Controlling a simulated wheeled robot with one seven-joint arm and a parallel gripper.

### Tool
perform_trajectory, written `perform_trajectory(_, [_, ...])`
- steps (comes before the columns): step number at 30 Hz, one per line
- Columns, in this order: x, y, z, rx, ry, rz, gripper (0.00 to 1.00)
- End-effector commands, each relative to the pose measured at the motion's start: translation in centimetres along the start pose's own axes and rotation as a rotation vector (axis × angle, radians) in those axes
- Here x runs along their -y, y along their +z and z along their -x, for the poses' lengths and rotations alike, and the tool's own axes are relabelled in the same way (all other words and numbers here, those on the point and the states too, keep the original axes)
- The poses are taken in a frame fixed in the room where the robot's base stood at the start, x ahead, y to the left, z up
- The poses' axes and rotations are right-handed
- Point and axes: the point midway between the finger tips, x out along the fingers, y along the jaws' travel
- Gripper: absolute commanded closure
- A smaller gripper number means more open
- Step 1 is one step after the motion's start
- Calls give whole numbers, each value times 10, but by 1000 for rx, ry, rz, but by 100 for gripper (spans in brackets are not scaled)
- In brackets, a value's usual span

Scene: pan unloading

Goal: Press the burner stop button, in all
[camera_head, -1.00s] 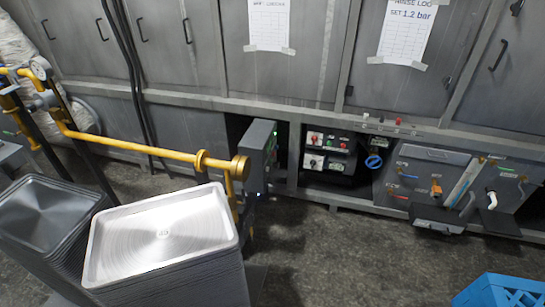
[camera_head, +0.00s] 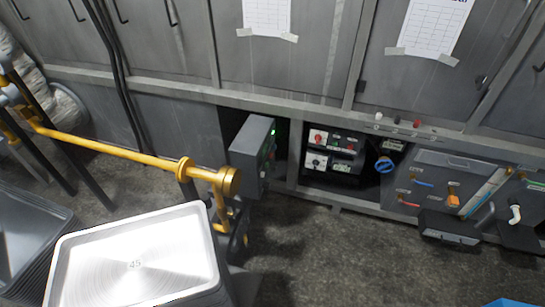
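My gripper is not in view. No button can be surely picked out as the burner stop button. A grey control box (camera_head: 250,146) stands at the end of the yellow pipe, with a small green light on its right side. That side is seen at a steep angle, so its controls are hard to make out. Right of it, in a dark recess, a control panel (camera_head: 334,152) carries a red knob and several small switches and buttons. Small red and pale knobs (camera_head: 417,124) sit on the ledge further right.
A yellow pipe (camera_head: 110,149) runs across the left to a capped end. Stacked metal pans (camera_head: 70,285) stand in front at lower left. Grey cabinets line the back. A unit with coloured handles (camera_head: 425,190) is at right. Dark floor (camera_head: 350,255) is clear in the middle.

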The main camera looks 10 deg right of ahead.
Motion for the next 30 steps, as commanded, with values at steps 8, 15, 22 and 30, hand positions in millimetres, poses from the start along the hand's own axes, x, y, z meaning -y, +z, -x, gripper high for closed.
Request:
perform_trajectory(8, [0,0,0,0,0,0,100])
perform_trajectory(15, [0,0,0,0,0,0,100])
perform_trajectory(22, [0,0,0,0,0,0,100])
perform_trajectory(30, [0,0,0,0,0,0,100])
